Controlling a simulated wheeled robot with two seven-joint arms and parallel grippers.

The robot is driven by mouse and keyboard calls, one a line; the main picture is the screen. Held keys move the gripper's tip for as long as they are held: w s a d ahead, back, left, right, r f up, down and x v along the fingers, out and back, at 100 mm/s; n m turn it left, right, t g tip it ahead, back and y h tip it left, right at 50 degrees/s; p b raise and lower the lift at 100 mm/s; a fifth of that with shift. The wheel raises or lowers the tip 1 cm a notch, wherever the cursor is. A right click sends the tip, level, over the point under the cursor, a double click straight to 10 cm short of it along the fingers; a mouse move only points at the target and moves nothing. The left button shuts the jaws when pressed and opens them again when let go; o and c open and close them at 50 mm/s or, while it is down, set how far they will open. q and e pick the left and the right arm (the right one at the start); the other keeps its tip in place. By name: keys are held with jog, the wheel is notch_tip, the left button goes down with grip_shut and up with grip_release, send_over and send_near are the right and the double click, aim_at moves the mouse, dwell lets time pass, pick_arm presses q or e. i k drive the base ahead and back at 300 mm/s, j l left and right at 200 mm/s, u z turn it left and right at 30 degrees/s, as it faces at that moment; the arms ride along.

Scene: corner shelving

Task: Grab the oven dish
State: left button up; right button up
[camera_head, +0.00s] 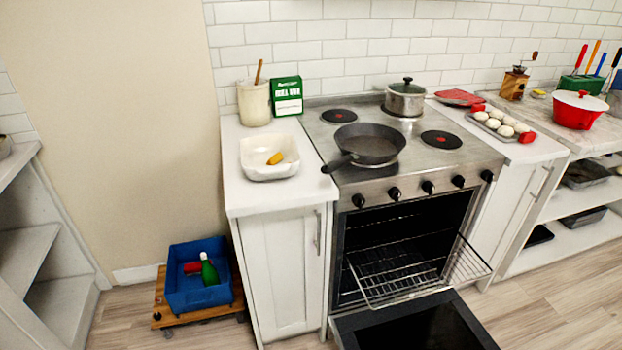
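A white rectangular dish (257,168), which looks like the oven dish, sits upright on the white counter (250,198) left of the stove. A small yellow-orange piece of food (275,158) lies in it. Neither of my grippers shows in the head view, so their state and their distance from the dish cannot be seen.
The oven door (415,325) hangs open with a wire rack (400,270) pulled out. A black frying pan (368,145) on the stove points its handle toward the dish. Behind the dish stand a crock (254,102) and green box (287,95). A blue crate (195,290) sits low at left.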

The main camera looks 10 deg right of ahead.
aim_at(255, 150)
jog(key=i+j, duration=0.25)
jog(key=j, duration=0.2)
jog(key=i+j, duration=0.55)
jog(key=j, duration=0.3)
